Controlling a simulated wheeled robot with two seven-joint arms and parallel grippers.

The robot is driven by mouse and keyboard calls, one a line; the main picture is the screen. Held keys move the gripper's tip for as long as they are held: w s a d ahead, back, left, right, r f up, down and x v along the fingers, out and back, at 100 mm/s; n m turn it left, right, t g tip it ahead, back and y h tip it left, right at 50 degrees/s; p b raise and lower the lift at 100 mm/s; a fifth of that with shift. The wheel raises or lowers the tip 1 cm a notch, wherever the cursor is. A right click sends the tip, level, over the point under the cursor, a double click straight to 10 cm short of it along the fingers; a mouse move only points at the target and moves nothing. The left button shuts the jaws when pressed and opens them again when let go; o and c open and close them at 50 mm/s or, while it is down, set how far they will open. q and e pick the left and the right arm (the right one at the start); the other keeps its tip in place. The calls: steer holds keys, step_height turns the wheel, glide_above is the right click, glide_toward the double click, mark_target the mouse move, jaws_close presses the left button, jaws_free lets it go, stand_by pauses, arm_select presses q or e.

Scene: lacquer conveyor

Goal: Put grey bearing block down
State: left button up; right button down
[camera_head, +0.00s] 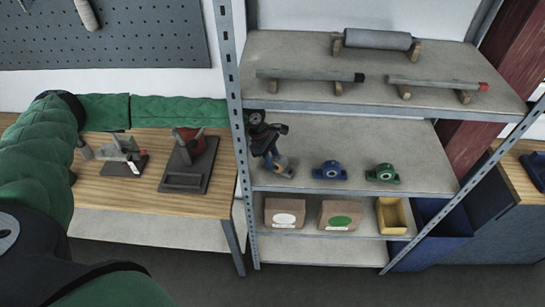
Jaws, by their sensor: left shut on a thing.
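My left gripper (272,155) is at the left end of the middle shelf (365,140), pointing down just right of the front left post. It is shut on the grey bearing block (284,169), which is at the shelf surface. The jaws partly hide the block, and I cannot tell whether it touches the shelf. A blue bearing block (330,171) and a green bearing block (382,174) stand to its right in a rough row. My right gripper is not in view.
The rack's post (231,100) crosses in front of my left arm. Rollers (377,40) lie on supports above. Boxes (285,213) and a yellow bin (391,216) stand below. A wooden bench (150,195) with tools is left. The middle shelf is clear behind the blocks.

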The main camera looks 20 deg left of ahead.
arm_select(q)
steer(key=shift+f, duration=0.1)
steer(key=o, duration=1.1)
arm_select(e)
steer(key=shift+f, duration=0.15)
arm_select(q)
steer(key=b+v, duration=0.4)
steer(key=shift+a+r, duration=0.25)
steer(key=shift+r, duration=0.05)
steer(key=w+a+b, duration=0.1)
steer(key=a+b, duration=0.4)
steer(key=a, duration=0.6)
steer(key=shift+a+r+b, duration=0.25)
steer(key=shift+a+b, duration=0.05)
steer(key=shift+a, duration=0.1)
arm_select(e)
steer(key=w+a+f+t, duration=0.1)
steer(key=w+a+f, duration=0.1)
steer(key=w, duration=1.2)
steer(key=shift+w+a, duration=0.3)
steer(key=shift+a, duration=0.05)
arm_select(q)
steer(key=shift+w, duration=0.2)
